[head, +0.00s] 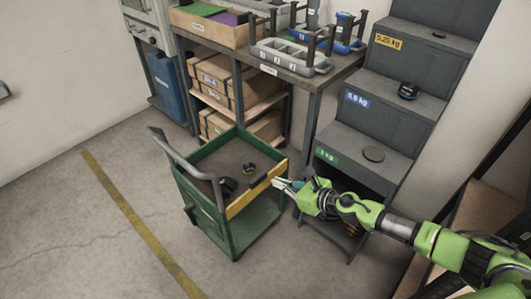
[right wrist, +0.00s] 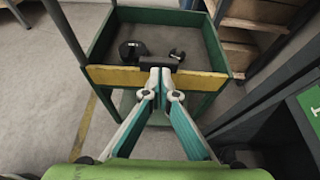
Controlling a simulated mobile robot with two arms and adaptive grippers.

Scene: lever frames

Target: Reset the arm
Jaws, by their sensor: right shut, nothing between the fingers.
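My green right arm (head: 440,240) comes in from the right in the head view. Its gripper (head: 277,183) is shut and empty, with its tips at the yellow front panel of the green cart (head: 240,215). In the right wrist view the fingertips (right wrist: 160,72) meet in front of the yellow panel (right wrist: 110,75). I cannot tell whether they touch it. My left gripper is not in view.
The cart tray holds a dark round object (head: 228,186) and a smaller dark item (head: 249,168). A stepped grey stand (head: 370,140) is close to my right arm. A workbench (head: 345,68) with bins stands behind. The floor (head: 90,230) at left is clear.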

